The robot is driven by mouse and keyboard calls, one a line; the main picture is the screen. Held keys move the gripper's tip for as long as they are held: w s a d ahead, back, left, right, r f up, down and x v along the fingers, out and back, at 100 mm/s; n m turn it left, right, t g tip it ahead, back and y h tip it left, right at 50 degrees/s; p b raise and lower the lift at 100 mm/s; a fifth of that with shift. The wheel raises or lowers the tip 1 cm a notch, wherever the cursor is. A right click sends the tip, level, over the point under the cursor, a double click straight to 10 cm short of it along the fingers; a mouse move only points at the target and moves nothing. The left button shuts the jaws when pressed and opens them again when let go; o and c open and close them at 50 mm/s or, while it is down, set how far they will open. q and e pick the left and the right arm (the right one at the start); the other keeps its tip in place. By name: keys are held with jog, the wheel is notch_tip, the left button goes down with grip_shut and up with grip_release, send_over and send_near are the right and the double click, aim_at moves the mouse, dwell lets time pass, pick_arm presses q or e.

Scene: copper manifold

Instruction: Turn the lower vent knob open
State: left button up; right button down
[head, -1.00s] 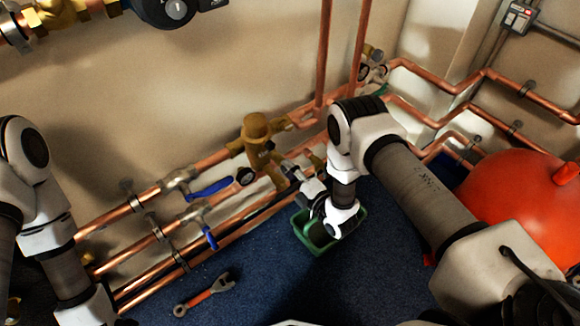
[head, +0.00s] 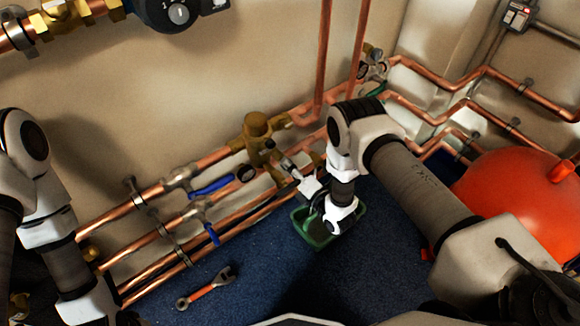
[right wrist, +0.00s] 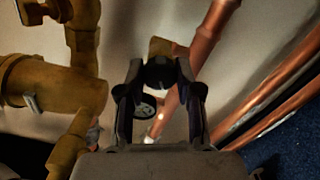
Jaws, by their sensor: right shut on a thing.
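The vent knob (right wrist: 158,72) is a small dark round knob with a slot across its face. In the right wrist view it sits between the fingertips of my right gripper (right wrist: 160,78), one finger against each side. My right gripper (head: 283,160) reaches in beside the brass valve body (head: 258,136), and the knob is too small and covered to make out in the head view. A round gauge (right wrist: 147,105) shows just beyond the fingers. My left gripper is out of the picture; only its arm shows at the left.
Copper pipes run along the wall, with blue lever handles (head: 211,187) left of my right gripper. A green tray (head: 322,236) stands on the blue floor below my right wrist. A wrench (head: 206,289) lies on the floor. A red tank (head: 520,195) stands at the right.

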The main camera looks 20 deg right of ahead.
jog(key=c, duration=0.8)
grip_release()
jog(key=shift+o, duration=0.2)
jog(key=v, duration=0.7)
jog(key=shift+s, duration=0.25)
jog(key=shift+d, duration=0.1)
